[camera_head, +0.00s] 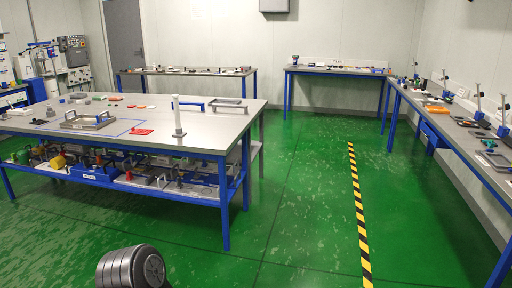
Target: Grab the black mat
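I cannot pick out a black mat with certainty in the head view. Small dark flat items (468,123) lie on the long right bench, too small to identify. Another small dark flat item (39,121) lies on the left part of the large steel-topped table (200,131). Neither of my grippers is in view.
The large table has blue legs and a loaded lower shelf. A grey framed tray (91,119) and a white post (178,116) stand on it. Benches line the back and right walls. The green floor (310,190) is open, with a yellow-black stripe (357,205).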

